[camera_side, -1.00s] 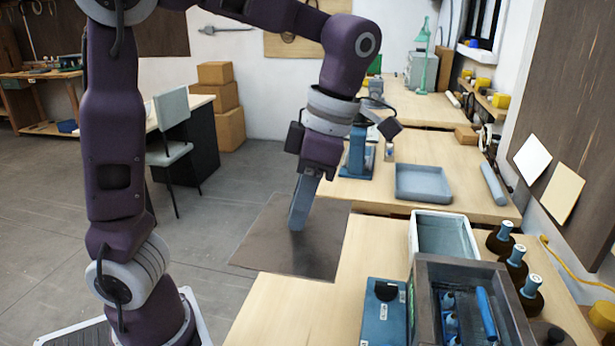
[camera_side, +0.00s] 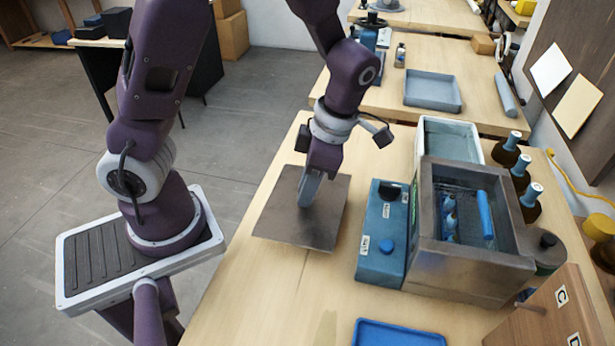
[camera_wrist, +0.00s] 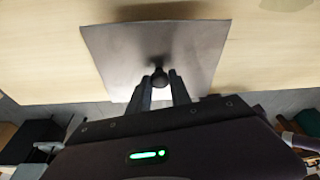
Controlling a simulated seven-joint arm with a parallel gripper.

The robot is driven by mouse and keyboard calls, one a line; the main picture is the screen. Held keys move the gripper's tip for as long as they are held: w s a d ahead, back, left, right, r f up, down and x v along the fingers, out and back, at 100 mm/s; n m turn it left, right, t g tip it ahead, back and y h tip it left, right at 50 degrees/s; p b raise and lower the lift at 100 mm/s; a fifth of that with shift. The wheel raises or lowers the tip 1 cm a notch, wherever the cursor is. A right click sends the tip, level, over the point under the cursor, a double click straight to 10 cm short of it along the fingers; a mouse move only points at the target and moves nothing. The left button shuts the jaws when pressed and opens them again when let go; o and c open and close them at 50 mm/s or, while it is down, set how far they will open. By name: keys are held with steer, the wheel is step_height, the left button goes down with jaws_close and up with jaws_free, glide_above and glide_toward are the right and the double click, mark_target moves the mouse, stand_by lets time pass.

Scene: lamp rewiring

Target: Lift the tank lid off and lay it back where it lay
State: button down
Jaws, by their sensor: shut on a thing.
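The tank lid (camera_side: 318,222), a flat grey metal plate with a small dark knob (camera_wrist: 159,76), is in my gripper (camera_side: 307,201). The wrist view shows the two fingers of my gripper (camera_wrist: 161,84) closed at the knob, with the lid (camera_wrist: 150,45) spread out beyond them. The lid looks about level, over the left part of the bench. I cannot tell whether its underside touches the wood. The steel tank (camera_side: 462,270) stands uncovered to the right, with blue-topped items and a blue bar inside. The knob is hidden by the fingers in the side view.
A blue box with a knob (camera_side: 381,232) stands between lid and tank. A white basin (camera_side: 423,135) is behind the tank and brown bottles (camera_side: 523,174) are to its right. A blue tray (camera_side: 398,333) lies in front. Bare bench (camera_side: 290,310) lies in front of the lid.

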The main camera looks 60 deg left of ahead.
stand_by(0.3)
steer(key=shift+f, duration=2)
steer(key=shift+f, duration=0.25)
steer(key=c, duration=1.1)
jaws_free()
